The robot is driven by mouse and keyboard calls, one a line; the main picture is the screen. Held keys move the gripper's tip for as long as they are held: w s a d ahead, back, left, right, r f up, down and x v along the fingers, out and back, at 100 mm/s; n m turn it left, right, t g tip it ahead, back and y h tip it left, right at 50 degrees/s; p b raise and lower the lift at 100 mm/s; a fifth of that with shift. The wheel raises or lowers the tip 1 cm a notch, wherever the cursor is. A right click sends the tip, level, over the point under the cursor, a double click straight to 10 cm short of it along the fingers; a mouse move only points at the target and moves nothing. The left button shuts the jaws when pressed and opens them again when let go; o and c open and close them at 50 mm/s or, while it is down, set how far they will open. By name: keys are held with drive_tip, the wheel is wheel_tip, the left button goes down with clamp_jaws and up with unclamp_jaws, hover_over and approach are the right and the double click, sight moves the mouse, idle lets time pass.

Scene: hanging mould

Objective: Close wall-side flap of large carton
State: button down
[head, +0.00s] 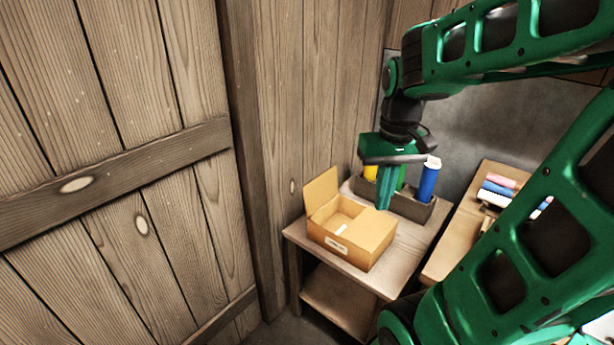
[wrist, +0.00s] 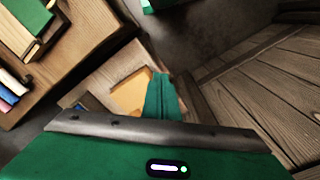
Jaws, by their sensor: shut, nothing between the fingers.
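The large carton (head: 352,232) is a tan box with a white label on its front, standing on a small wooden table. Its wall-side flap (head: 321,188) stands up at the left, beside the plank wall. The right part of the carton's top looks covered, while the left part is open to the inside. My gripper (head: 383,207) is shut and empty, pointing down above the carton's back right side. In the wrist view the shut fingers (wrist: 161,100) hide part of the carton (wrist: 130,92). I cannot tell whether they touch it.
A grey bin (head: 408,204) with a blue bottle (head: 429,180) and other bottles stands behind the carton. The small table (head: 388,275) has a bare strip at the right. The plank wall (head: 297,110) is close on the left. Another table (head: 455,245) with rolled items stands at the right.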

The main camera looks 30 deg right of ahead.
drive_tip(key=w+d+f+n, duration=0.1)
drive_tip(key=w+f+n, duration=0.15)
drive_tip(key=w, duration=1.05)
drive_tip(key=w+d+f+n+t, duration=0.1)
drive_tip(key=w+f+n, duration=0.15)
drive_tip(key=w, duration=1.05)
drive_tip(key=w+f+n, duration=0.2)
drive_tip(key=w+n, duration=0.2)
drive_tip(key=w, duration=0.9)
wheel_tip(320, 180, down, 9)
drive_tip(key=s+d, duration=0.1)
drive_tip(key=s, duration=0.1)
drive_tip(key=shift+s+y, duration=0.3)
drive_tip(key=shift+d, duration=0.1)
